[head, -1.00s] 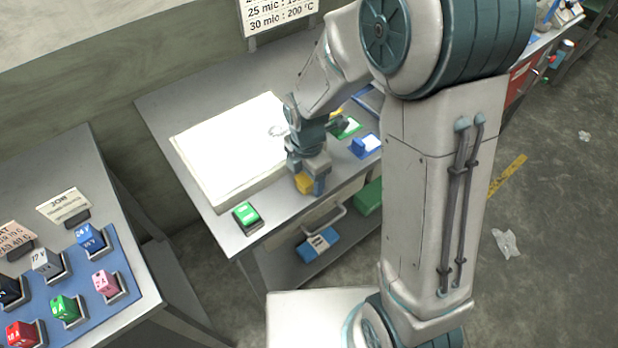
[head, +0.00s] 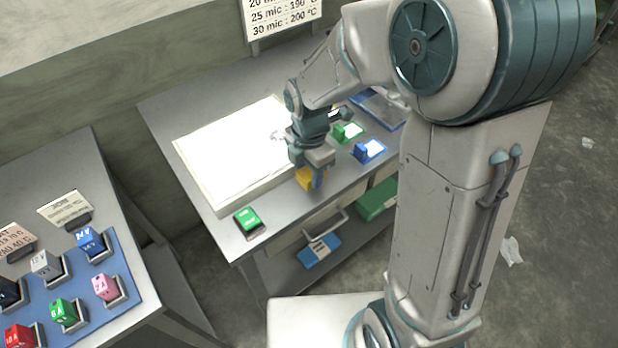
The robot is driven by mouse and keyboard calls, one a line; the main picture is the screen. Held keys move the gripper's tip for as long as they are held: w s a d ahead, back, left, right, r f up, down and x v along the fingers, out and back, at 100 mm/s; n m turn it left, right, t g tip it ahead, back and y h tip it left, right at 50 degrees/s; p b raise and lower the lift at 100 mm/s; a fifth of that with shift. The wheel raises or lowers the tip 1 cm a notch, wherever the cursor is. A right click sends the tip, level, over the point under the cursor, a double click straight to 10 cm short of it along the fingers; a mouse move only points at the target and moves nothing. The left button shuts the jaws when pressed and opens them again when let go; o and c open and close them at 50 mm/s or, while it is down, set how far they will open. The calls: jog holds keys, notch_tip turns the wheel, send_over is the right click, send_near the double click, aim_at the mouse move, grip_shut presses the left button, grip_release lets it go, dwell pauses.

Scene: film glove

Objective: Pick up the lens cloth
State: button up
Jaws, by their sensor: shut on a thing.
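The lens cloth (head: 306,180) looks like a small yellow piece at the front edge of the workbench, right of the bright white panel. My gripper (head: 315,180) points down over it and is shut on it. The fingers hide part of the cloth. I cannot tell whether it touches the bench top or hangs just above it.
The white light panel (head: 235,155) fills much of the bench (head: 160,110). A green block (head: 248,221) stands at its front corner. Another green block (head: 348,131) and a blue one (head: 369,150) stand right of my gripper. A side table (head: 120,205) at left holds several coloured blocks.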

jog(key=d+r+b, duration=0.1)
jog(key=d+r, duration=0.5)
jog(key=d, duration=0.5)
jog(key=shift+w+r, duration=0.3)
jog(key=shift+r, duration=0.1)
jog(key=shift+d+r, duration=0.25)
jog(key=shift+d, duration=0.1)
jog(key=shift+c, duration=0.6)
jog(key=shift+o, duration=0.8)
